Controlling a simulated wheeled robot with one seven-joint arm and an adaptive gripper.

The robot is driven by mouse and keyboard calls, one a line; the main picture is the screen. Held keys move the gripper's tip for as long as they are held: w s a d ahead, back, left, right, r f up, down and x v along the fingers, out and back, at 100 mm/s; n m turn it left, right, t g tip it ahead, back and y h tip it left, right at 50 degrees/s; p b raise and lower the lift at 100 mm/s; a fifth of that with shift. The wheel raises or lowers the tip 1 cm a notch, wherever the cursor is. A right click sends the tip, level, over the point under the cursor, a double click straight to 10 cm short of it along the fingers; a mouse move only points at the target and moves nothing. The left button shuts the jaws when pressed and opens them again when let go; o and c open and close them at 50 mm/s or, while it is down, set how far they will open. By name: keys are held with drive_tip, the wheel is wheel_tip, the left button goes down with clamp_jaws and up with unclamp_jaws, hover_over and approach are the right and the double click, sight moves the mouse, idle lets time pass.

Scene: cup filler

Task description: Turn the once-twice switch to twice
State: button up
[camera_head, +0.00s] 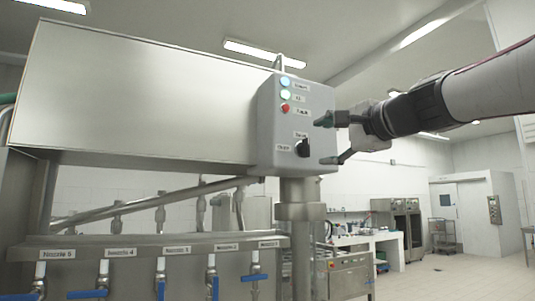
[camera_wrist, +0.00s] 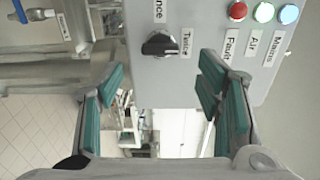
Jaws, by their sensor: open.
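The once-twice switch is a black rotary knob (camera_head: 303,148) on the front of a grey control box (camera_head: 267,120). In the wrist view the knob (camera_wrist: 160,45) has the Once label (camera_wrist: 158,10) above it and the Twice label (camera_wrist: 187,42) on its right. Its grip bar lies roughly across that view, in line with the Twice label; I see no clear pointer mark. My gripper (camera_head: 326,140) is open and empty, at the right of the box. In the wrist view its green-padded fingers (camera_wrist: 160,75) stand apart on either side below the knob, not touching it.
Mains, Air and red Fault (camera_head: 285,108) lights sit above the knob. A large steel hopper (camera_head: 140,90) is left of the box, and a steel post (camera_head: 303,212) supports it. Nozzles with blue valve handles (camera_head: 161,275) line the lower left. Open room lies right.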

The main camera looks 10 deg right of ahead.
drive_tip(key=v, duration=0.6)
drive_tip(key=shift+s, duration=0.2)
drive_tip(key=shift+f, duration=0.1)
drive_tip(key=s+a+f+n+g+h, duration=0.1)
drive_tip(key=s+a+f+n+g, duration=0.2)
drive_tip(key=f, duration=0.8)
drive_tip(key=s+a+f+n+g+h, duration=0.1)
drive_tip(key=s+a+f+n+g, duration=0.25)
drive_tip(key=f, duration=0.65)
drive_tip(key=s+f+n+g, duration=0.35)
drive_tip(key=s+f, duration=0.25)
drive_tip(key=f, duration=0.5)
drive_tip(key=s+d+f+n+g+h, duration=0.2)
drive_tip(key=s+f+n+h, duration=0.1)
drive_tip(key=s+f, duration=0.6)
wheel_tip(320, 180, down, 3)
drive_tip(key=shift+s+d+f+n+h, duration=0.1)
drive_tip(key=shift+s+d+n+h, duration=0.2)
drive_tip(key=shift+n, duration=0.5)
drive_tip(key=shift+w, duration=0.15)
